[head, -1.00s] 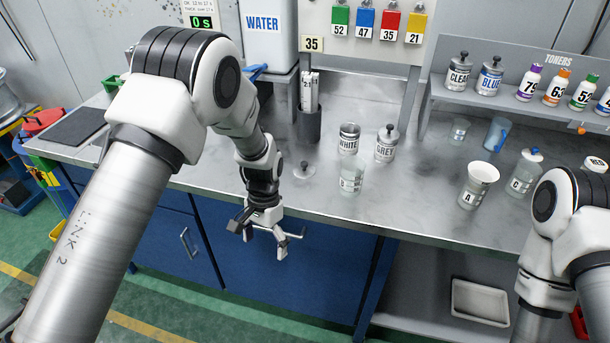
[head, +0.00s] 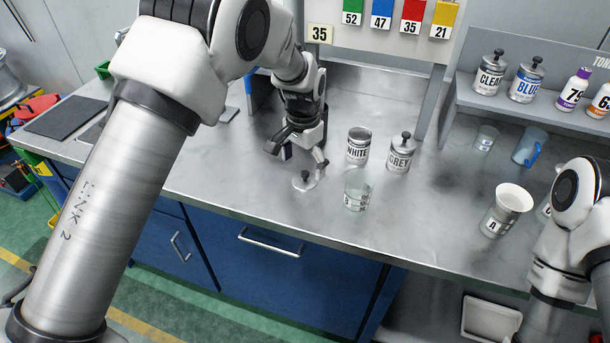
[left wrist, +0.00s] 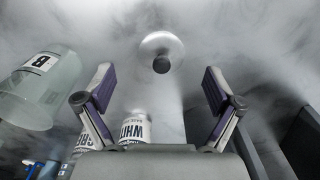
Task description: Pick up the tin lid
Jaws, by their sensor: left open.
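The tin lid (head: 305,182) is a small pale disc with a dark knob, lying on the steel bench knob up. In the left wrist view the lid (left wrist: 161,48) is ahead of the fingertips, centred between them. My left gripper (head: 298,157) is open and empty, just above and behind the lid; it also shows in the left wrist view (left wrist: 158,78). The WHITE tin (head: 358,147) stands right of the gripper with no knobbed lid on it. The GREY tin (head: 401,154) beside it has a knobbed lid. My right gripper is out of the picture.
A glass beaker marked B (left wrist: 40,88) stands close to the lid, also visible in the head view (head: 357,191). Beaker A (head: 506,208) is farther right. The shelf (head: 550,120) holds several containers. Bare bench lies left of the lid.

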